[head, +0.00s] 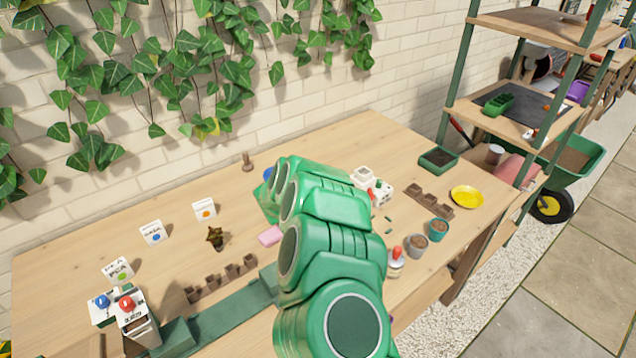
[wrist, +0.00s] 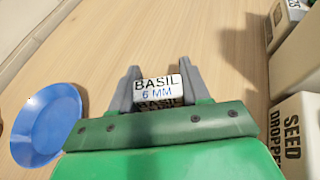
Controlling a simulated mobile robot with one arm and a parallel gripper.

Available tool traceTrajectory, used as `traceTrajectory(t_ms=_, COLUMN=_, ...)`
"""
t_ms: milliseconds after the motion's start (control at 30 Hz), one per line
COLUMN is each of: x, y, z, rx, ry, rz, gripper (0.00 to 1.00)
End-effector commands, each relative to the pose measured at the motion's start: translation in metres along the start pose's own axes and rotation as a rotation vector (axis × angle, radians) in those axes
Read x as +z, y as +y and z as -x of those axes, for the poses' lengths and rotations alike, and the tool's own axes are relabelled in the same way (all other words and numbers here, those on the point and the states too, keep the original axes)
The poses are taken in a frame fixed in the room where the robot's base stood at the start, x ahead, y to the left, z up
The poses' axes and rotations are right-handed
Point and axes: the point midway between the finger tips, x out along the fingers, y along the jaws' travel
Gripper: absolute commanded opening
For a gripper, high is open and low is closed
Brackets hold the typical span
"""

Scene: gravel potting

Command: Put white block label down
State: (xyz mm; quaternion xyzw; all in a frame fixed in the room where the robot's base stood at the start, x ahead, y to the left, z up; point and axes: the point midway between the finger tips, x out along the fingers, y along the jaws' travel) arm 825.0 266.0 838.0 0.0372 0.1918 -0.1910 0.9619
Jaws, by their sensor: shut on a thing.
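In the wrist view, my gripper (wrist: 158,80) is shut on a small white block label (wrist: 158,89) printed "BASIL 6 MM". One finger is on each side of the block. Wooden tabletop shows beyond it; I cannot tell whether the block touches the table. In the head view, my green arm hides the gripper and the block.
A blue dish (wrist: 48,125) is left of my gripper. White boxes, one marked "SEED DROPPER" (wrist: 296,135), stand close on the right. In the head view, a pink block (head: 270,235) and several label cards (head: 153,233) are left of my arm.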

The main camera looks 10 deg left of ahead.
Motion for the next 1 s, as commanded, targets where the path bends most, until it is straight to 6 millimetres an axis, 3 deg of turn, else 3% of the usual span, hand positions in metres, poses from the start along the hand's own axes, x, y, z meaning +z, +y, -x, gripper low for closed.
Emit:
traceTrajectory(t_ms=333, x=-0.0019, y=0.0003, z=-0.0009, rx=0.000, ry=-0.001, rz=-0.001, gripper=0.18)
traceTrajectory(t_ms=367, x=-0.0016, y=0.0002, z=-0.0009, rx=0.000, ry=0.000, rz=-0.001, gripper=0.51)
traceTrajectory(t_ms=500, x=-0.0013, y=0.0002, z=-0.0007, rx=0.000, ry=-0.001, rz=-0.001, gripper=0.72)
traceTrajectory(t_ms=1000, x=0.0021, y=0.0006, z=0.0082, rx=0.000, ry=-0.001, rz=-0.003, gripper=0.72)
